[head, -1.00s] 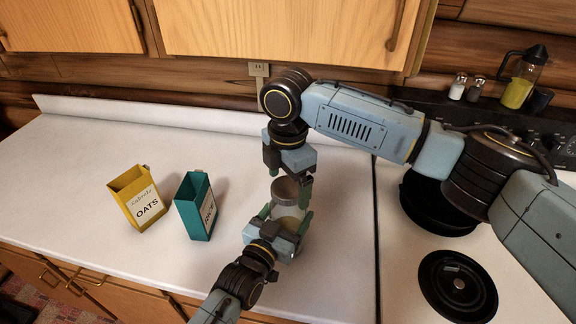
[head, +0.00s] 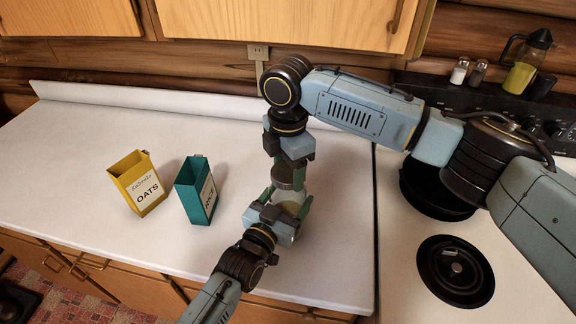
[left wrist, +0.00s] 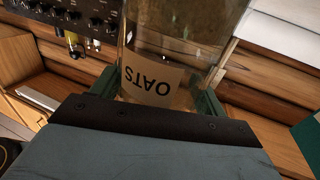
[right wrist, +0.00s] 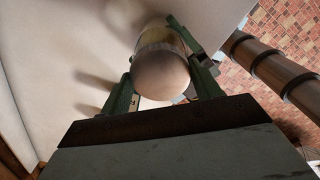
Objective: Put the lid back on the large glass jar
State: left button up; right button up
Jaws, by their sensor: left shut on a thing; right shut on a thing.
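The glass jar (head: 291,203) stands on the white counter; in the left wrist view its body (left wrist: 185,35) shows an "OATS" label, upside down. My left gripper (head: 280,206) is shut on the jar's body, a finger on each side. The round lid (head: 287,178) is at the jar's mouth; it also shows end-on in the right wrist view (right wrist: 162,76). My right gripper (head: 289,166) comes down from above and is shut on the lid, with green fingers on both sides (right wrist: 163,85). Whether the lid is fully seated cannot be told.
An open yellow oats box (head: 139,184) and an open teal box (head: 195,190) stand on the counter (head: 90,150) to the left. The stove with a black pan (head: 435,195) and a burner (head: 455,270) is at right. The counter's left part is clear.

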jog(key=m, duration=1.3)
jog(key=shift+s, duration=0.1)
jog(key=m, duration=0.5)
jog(key=o, duration=1.1)
jog(key=shift+o, duration=0.2)
notch_tip(320, 180, up, 12)
pick_arm(q)
jog(key=o, duration=2)
jog(key=shift+c, duration=0.2)
